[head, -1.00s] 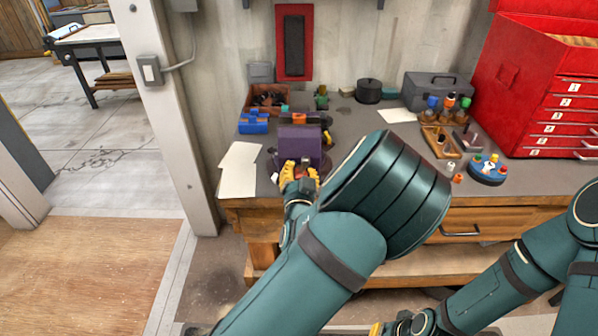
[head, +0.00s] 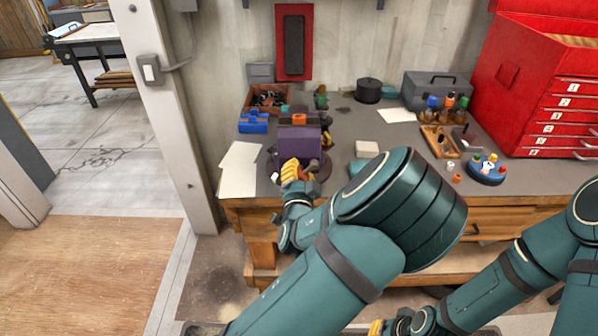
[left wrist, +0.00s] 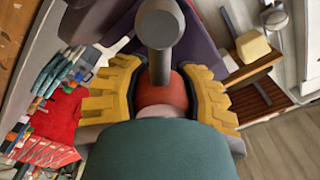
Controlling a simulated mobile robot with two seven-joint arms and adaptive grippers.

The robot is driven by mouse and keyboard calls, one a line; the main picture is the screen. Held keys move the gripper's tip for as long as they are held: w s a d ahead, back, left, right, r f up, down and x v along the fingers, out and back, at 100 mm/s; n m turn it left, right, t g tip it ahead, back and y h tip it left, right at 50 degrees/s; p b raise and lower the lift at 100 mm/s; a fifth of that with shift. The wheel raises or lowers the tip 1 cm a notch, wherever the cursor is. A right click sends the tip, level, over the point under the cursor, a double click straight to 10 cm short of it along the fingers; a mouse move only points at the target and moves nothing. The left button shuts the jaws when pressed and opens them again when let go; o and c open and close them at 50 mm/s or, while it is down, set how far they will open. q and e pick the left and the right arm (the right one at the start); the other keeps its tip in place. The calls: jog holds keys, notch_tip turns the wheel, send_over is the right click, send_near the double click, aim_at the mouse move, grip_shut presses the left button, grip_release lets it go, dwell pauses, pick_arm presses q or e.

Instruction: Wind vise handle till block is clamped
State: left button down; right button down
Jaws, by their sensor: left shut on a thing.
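The purple vise (head: 300,141) stands at the left part of the workbench. An orange piece (head: 299,118) shows at its top; I cannot tell whether this is the block or whether the jaws touch it. My left gripper (head: 292,172) is at the vise's near side. In the left wrist view, its yellow fingers (left wrist: 165,93) are shut around a red knob (left wrist: 160,90) beside the grey bar (left wrist: 160,35) of the vise handle. The vise jaws are hidden there. A bit of my right gripper (head: 376,327) shows at the bottom edge; its fingers are mostly hidden.
White paper (head: 240,166) and a blue item (head: 254,122) lie left of the vise. A wooden bin (head: 268,88) is behind it. A pale block (head: 367,148) lies on the bench to the right, near my left arm. The red tool chest (head: 515,85) stands far right.

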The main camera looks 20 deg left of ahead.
pick_arm(q)
jog(key=shift+s+f, duration=0.2)
jog(key=shift+f, duration=0.2)
jog(key=c, duration=0.5)
grip_release()
jog(key=shift+s, duration=0.1)
jog(key=shift+c, duration=0.2)
jog(key=shift+o, duration=0.5)
jog(key=shift+s+d+r, duration=0.1)
jog(key=shift+r, duration=0.1)
jog(key=v, duration=0.7)
jog(key=shift+s, duration=0.15)
